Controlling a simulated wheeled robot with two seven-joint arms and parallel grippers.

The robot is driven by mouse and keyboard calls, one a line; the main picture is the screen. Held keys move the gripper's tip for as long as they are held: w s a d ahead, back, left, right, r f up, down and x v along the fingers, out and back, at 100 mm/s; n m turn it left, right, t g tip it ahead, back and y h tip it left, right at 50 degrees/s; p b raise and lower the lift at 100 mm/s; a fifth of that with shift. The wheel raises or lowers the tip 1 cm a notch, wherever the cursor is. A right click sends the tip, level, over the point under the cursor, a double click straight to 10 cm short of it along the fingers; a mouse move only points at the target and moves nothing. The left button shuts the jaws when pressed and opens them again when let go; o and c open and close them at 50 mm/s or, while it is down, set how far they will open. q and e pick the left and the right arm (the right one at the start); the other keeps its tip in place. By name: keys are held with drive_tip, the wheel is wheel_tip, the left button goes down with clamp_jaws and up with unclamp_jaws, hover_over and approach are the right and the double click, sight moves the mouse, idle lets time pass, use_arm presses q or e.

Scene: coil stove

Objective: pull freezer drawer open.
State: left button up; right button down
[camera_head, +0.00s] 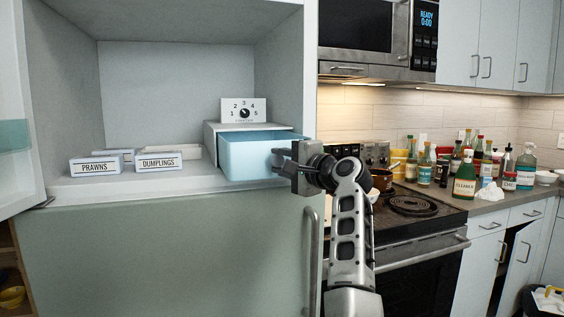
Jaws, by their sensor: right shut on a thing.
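The light-blue freezer drawer (249,160) sits in a white housing (212,143) at the right side of the open freezer compartment. It stands partly out of the housing, toward me. My right gripper (284,158) is at the right end of the drawer's front and is shut on the drawer, seemingly at its front edge or handle. The gripper's fingers hide the exact contact. My left gripper is not in view.
Boxes marked PRAWNS (95,167) and DUMPLINGS (161,163) lie on the freezer floor to the left. A dial panel (243,110) stands above the drawer. The freezer door (14,130) is open at left. A coil stove (412,207) and several bottles (465,180) are at right.

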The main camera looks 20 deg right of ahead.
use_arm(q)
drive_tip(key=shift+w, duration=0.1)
use_arm(e)
drive_tip(key=c, duration=1.1)
unclamp_jaws()
drive_tip(key=shift+o, duration=0.2)
use_arm(q)
drive_tip(key=b, duration=0.1)
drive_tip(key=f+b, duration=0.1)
drive_tip(key=b, duration=0.1)
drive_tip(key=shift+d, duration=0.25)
use_arm(e)
drive_tip(key=v, duration=1.6)
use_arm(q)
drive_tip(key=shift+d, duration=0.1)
